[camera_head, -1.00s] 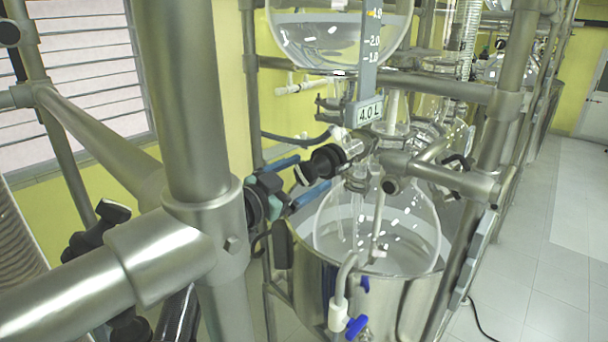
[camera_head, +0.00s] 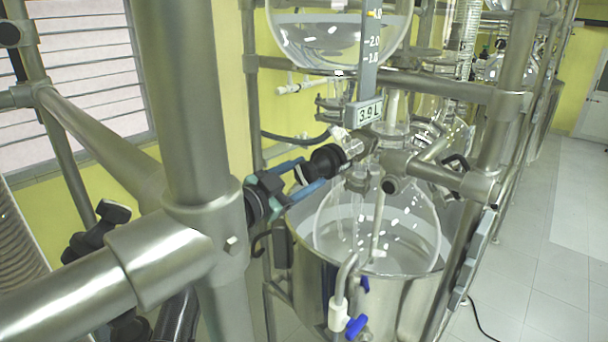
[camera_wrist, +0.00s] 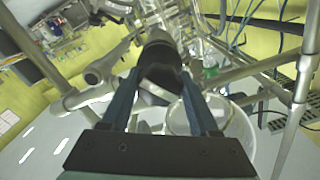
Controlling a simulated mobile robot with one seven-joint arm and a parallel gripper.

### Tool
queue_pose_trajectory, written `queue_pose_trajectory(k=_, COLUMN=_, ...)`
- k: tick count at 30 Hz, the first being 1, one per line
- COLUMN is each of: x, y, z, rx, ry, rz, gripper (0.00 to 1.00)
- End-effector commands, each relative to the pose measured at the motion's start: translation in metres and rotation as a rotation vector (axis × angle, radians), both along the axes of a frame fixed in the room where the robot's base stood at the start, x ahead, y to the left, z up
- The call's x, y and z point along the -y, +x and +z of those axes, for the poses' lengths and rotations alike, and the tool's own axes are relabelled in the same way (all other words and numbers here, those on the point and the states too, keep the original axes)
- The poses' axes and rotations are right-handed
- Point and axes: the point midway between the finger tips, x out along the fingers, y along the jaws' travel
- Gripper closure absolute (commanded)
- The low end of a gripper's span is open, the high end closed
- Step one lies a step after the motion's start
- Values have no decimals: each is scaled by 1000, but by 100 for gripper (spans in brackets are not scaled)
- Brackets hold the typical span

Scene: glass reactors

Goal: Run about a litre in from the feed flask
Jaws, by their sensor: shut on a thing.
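The feed flask (camera_head: 340,45) is a clear round glass vessel at the top of the head view, with clear liquid in its bottom. A grey scale strip runs down in front of it, and the readout (camera_head: 369,112) at its foot says 3.9 L. Below it a black valve knob (camera_head: 326,160) sits on the glass line. My gripper (camera_head: 308,174) comes from the left with its two blue fingers closed around the knob. In the wrist view the knob (camera_wrist: 161,62) lies between the fingers. Below, a round glass reactor (camera_head: 405,215) sits in a metal bath (camera_head: 311,262); it appears to hold clear liquid.
Thick steel frame posts and bars (camera_head: 185,100) stand close at the left and hide part of my arm. Another bar crosses behind the readout. A blue-handled drain tap (camera_head: 356,325) stands at the bath's front. Free floor (camera_head: 550,240) lies at the right.

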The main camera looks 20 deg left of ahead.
Motion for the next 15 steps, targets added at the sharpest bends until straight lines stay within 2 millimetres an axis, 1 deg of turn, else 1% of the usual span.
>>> queue_pose_trajectory(k=15, x=-2, y=0, z=-1, rx=155, ry=433, rz=3, gripper=94)
